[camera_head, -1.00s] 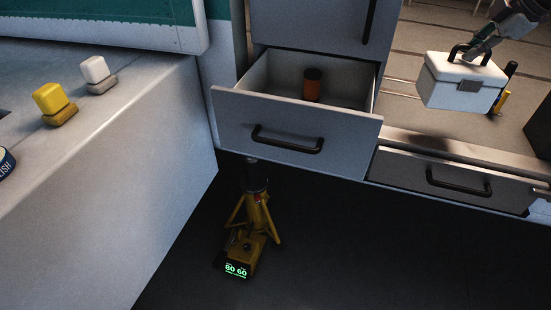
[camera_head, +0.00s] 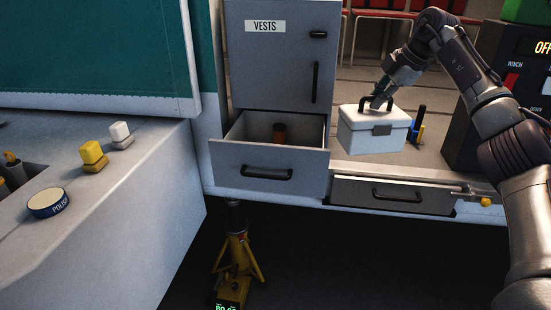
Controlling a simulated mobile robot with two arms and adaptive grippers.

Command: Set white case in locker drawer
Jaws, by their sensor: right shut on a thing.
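The white case (camera_head: 372,134) is a box with a lid, a grey latch and a dark top handle. It is right of the open locker drawer, over the helicopter floor; I cannot tell whether it touches the floor. My right gripper (camera_head: 380,100) is shut on the case's handle from above. My left gripper is out of view.
A lower drawer (camera_head: 391,195) sits below the floor edge, slightly open. A dark control panel (camera_head: 470,125) is at right. At left, a bench (camera_head: 120,200) holds a polish tin (camera_head: 48,203) and two brushes. A yellow jack (camera_head: 236,262) stands below.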

